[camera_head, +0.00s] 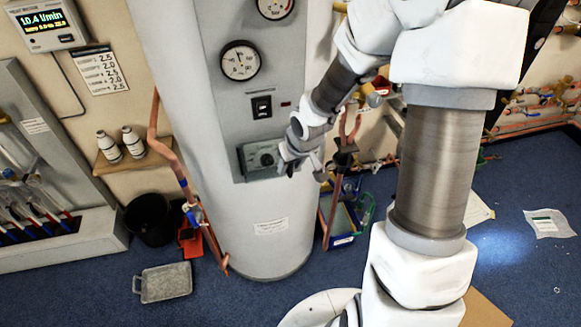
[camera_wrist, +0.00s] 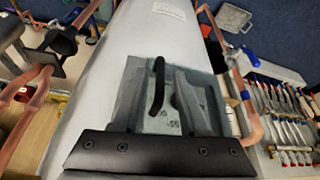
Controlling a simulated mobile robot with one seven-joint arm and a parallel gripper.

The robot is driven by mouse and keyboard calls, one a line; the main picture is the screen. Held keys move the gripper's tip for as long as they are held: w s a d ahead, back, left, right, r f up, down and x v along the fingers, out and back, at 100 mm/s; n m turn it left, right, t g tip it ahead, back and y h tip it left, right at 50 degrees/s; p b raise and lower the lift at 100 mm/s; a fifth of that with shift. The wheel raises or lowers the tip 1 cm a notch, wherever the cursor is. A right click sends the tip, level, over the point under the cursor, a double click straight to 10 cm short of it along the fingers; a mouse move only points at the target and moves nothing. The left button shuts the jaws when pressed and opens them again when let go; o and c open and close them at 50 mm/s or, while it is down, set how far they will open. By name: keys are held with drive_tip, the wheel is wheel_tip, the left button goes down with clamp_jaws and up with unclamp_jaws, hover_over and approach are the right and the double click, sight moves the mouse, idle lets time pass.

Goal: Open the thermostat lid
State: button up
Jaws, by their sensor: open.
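The lid appears closed. My gripper (camera_head: 299,163) is open and empty just to the right of the box in the head view. I cannot tell whether it touches the lid. A black screwed bar crosses the bottom of the wrist view and hides what lies below.
The cylinder (camera_head: 269,225) carries a gauge (camera_head: 240,61) and a switch (camera_head: 262,107) above the thermostat. Copper pipes run close on the left (camera_head: 172,150) and right (camera_head: 331,214). A grey tray (camera_head: 164,282) lies on the blue floor.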

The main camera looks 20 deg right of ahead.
clamp_jaws()
idle(1.4)
